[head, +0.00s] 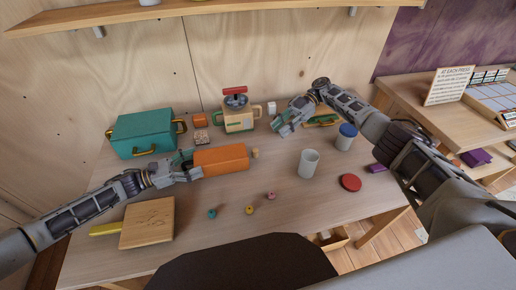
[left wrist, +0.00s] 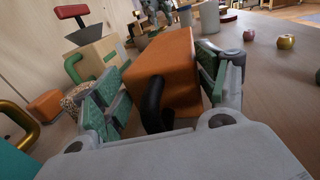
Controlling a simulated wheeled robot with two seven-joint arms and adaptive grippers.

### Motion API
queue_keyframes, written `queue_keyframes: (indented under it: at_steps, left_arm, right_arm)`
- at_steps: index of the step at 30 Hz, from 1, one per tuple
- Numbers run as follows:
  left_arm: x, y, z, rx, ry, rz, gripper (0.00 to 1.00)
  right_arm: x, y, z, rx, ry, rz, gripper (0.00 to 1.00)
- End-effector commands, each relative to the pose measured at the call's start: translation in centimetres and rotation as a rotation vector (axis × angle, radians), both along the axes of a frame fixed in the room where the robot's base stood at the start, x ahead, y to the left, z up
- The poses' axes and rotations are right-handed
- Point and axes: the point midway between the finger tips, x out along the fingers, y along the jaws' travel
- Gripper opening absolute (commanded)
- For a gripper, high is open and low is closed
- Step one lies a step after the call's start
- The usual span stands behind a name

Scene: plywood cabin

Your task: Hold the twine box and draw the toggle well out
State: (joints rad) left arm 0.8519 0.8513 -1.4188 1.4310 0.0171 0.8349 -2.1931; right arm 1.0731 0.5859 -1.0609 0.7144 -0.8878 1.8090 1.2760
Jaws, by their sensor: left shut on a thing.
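The orange twine box (head: 221,160) lies on the table left of centre. My left gripper (head: 188,163) is shut on its left end, with one finger on each side. The left wrist view also shows the box (left wrist: 165,65) between the green-padded fingers (left wrist: 165,92), with a dark curved handle (left wrist: 153,105) at the near end. A small tan wooden toggle (head: 255,153) shows just off the box's right end; any cord between them is too small to tell. My right gripper (head: 284,124) is above the back of the table, apart from the toggle, its opening unclear.
A teal case (head: 142,135) and a press-like device (head: 237,112) stand behind. A grey cup (head: 309,163), a blue-lidded jar (head: 346,137) and a red disc (head: 350,182) are to the right. Several small beads (head: 249,209) and a wooden board (head: 147,223) lie in front.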

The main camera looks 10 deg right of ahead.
Motion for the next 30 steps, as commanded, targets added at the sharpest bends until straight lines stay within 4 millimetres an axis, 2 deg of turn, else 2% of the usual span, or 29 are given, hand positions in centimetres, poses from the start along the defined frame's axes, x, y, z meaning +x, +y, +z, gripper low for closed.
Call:
queue_keyframes:
  at_steps: [14, 30]
  left_arm:
    - [0.0, 0.1, -0.1, 0.002, 0.001, 0.001, 0.45]
    - [0.0, 0.1, -0.1, 0.002, 0.001, 0.001, 0.45]
  right_arm:
    - [-0.8, 1.9, -0.9, 0.000, 0.000, 0.000, 0.30]
    - [-3.0, 6.9, -3.2, 0.000, 0.002, 0.001, 0.30]
